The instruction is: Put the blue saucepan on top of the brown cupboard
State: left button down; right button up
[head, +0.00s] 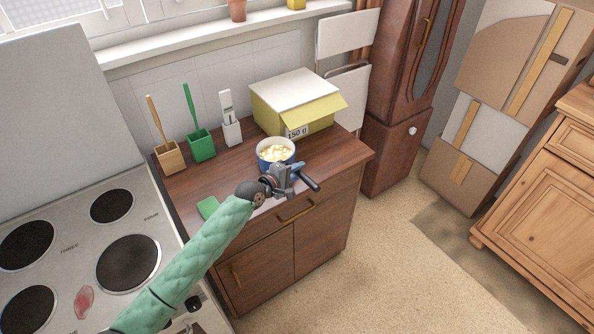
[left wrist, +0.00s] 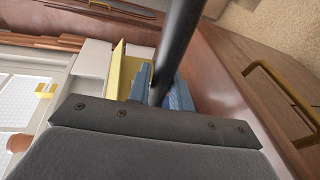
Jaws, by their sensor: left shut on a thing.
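The blue saucepan (head: 291,159), filled with pale yellow pieces, is at the front part of the brown cupboard's top (head: 235,168). It looks upright, and I cannot tell whether its base touches the wood. My left gripper (head: 285,181) is shut on its handle, whose dark end sticks out to the right, toward the cupboard's front edge. In the left wrist view, the black handle (left wrist: 183,40) runs up from the gripper; the pan's bowl is not clearly visible there. My right gripper is not in view.
A yellow box (head: 290,115) with a white lid stands behind the pan. Wooden, green and white brush holders (head: 200,146) stand at the back left. A green sponge (head: 207,207) lies at the front left. A stove (head: 80,245) adjoins on the left.

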pick_arm(q)
jog(key=shift+f, duration=0.5)
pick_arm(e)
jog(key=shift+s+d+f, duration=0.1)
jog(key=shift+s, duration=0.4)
pick_arm(q)
jog(key=c, duration=1.3)
grip_release()
jog(key=shift+f, duration=0.1)
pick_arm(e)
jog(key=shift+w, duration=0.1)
pick_arm(q)
jog(key=shift+o, duration=0.2)
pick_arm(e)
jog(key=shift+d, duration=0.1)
